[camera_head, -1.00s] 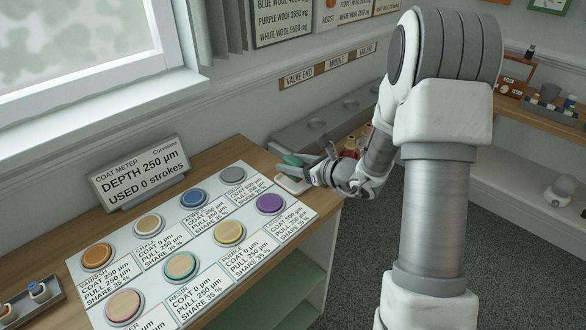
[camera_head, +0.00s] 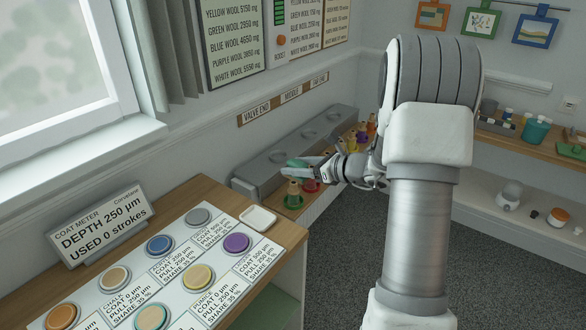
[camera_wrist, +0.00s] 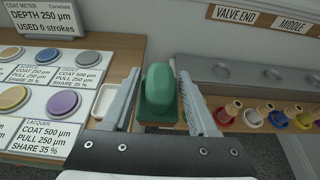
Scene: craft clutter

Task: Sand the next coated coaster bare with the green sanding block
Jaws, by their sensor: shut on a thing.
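My gripper (camera_head: 305,168) is shut on the green sanding block (camera_head: 296,162), held beyond the right end of the coaster board (camera_head: 215,246). In the wrist view the green block (camera_wrist: 159,92) sits between the two fingers. The coasters stand in two rows: blue (camera_head: 160,244), grey (camera_head: 198,216), purple (camera_head: 236,243), yellow (camera_head: 198,278), tan (camera_head: 114,278), orange (camera_head: 62,316) and teal-rimmed (camera_head: 152,317). The purple coaster's label reads lacquer, coat 500 µm. The coat meter (camera_head: 101,226) reads depth 250 µm, used 0 strokes.
An empty white tray (camera_head: 258,218) lies at the bench's right end. A grey trough (camera_head: 300,140) runs along the wall, with several coloured flasks (camera_head: 311,185) before it, close to my gripper. A shelf (camera_head: 515,215) stands at the right.

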